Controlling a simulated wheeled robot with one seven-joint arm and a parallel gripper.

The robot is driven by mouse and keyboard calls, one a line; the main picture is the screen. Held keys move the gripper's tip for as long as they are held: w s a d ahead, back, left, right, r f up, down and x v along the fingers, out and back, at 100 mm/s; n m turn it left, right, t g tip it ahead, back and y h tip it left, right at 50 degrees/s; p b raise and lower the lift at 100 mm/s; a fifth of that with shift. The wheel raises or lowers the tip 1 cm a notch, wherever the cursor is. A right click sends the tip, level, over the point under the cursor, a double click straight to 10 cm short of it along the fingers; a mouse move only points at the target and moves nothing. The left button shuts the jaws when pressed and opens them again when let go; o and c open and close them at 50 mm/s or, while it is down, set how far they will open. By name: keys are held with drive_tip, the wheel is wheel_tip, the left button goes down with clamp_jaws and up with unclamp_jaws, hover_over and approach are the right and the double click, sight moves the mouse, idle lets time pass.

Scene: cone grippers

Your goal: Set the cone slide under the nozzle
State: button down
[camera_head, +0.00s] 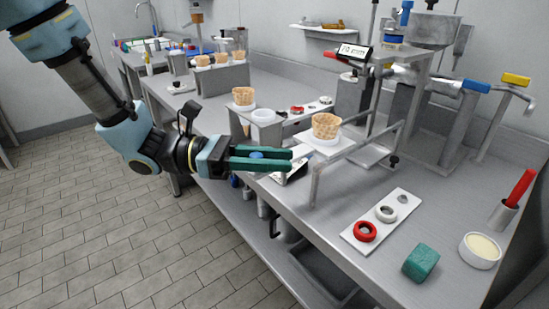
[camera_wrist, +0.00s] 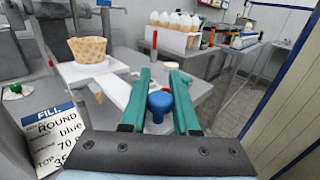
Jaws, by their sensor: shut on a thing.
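A waffle cone (camera_head: 326,125) stands upright on the white plate of the cone slide (camera_head: 333,146), on a metal frame at the counter's front. In the wrist view the cone (camera_wrist: 89,50) and white plate (camera_wrist: 95,70) are at the upper left. My gripper (camera_head: 291,159) reaches in from the left, beside the slide. In the wrist view, my gripper's green fingers (camera_wrist: 159,73) are either side of a blue knob (camera_wrist: 160,103), shut on it. How the knob joins the slide is hidden. The filling machine's grey hopper (camera_head: 432,30) is behind the slide; its nozzle is not clear.
A FILL card (camera_wrist: 48,132) reads round, blue, 70. A tray with rings (camera_head: 384,215), a green block (camera_head: 421,262) and a cream-filled bowl (camera_head: 480,250) lie right.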

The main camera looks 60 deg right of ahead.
drive_tip(key=s+d, duration=0.2)
drive_tip(key=d, duration=0.6)
drive_tip(key=shift+s+p, duration=0.2)
drive_tip(key=shift+p, duration=0.15)
drive_tip(key=c, duration=0.7)
unclamp_jaws()
drive_tip(key=shift+a, duration=0.1)
drive_tip(key=b+v, duration=0.2)
drive_tip(key=v, duration=0.8)
drive_tip(key=shift+w+a, duration=0.2)
drive_tip(key=shift+w, duration=0.15)
